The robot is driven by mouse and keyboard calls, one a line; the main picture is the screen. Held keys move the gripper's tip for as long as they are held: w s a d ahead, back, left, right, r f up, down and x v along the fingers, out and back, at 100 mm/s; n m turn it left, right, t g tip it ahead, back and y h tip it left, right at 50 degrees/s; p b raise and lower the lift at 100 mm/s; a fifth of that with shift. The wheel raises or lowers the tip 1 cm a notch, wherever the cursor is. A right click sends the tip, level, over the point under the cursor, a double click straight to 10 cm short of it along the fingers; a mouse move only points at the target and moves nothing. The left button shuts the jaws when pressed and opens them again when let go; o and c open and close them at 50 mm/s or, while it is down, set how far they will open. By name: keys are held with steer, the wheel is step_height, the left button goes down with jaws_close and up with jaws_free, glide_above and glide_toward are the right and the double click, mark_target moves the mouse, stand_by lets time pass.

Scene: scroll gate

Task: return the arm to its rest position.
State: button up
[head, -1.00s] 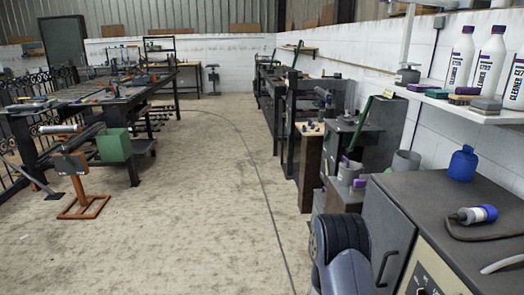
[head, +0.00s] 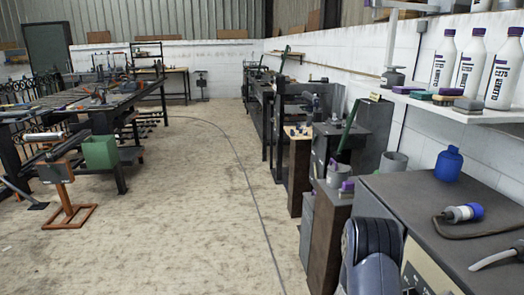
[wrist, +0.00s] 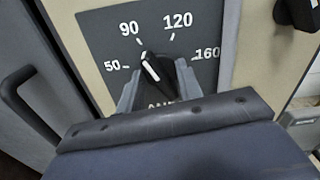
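My gripper (wrist: 160,84) shows in the wrist view with its two grey fingers apart, in front of a dial panel (wrist: 101,45). A black knob (wrist: 151,70) with a white pointer shows between the fingers; I cannot tell whether they touch it. The pointer leans up and left, towards the 90 mark. The dark blue body of my gripper fills the lower part of that view. In the head view my arm is at the lower right, beside the grey cabinet (head: 425,205), and my fingers are hidden there.
A blue bottle (head: 448,164) and a blue-capped torch-like tool (head: 462,213) are on the cabinet top. A shelf (head: 425,98) with white cleaner bottles (head: 470,62) is above. A dark door handle (wrist: 20,100) is at the left. Open floor (head: 190,215) lies to the left.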

steer(key=m, duration=0.5)
steer(key=shift+b, duration=0.4)
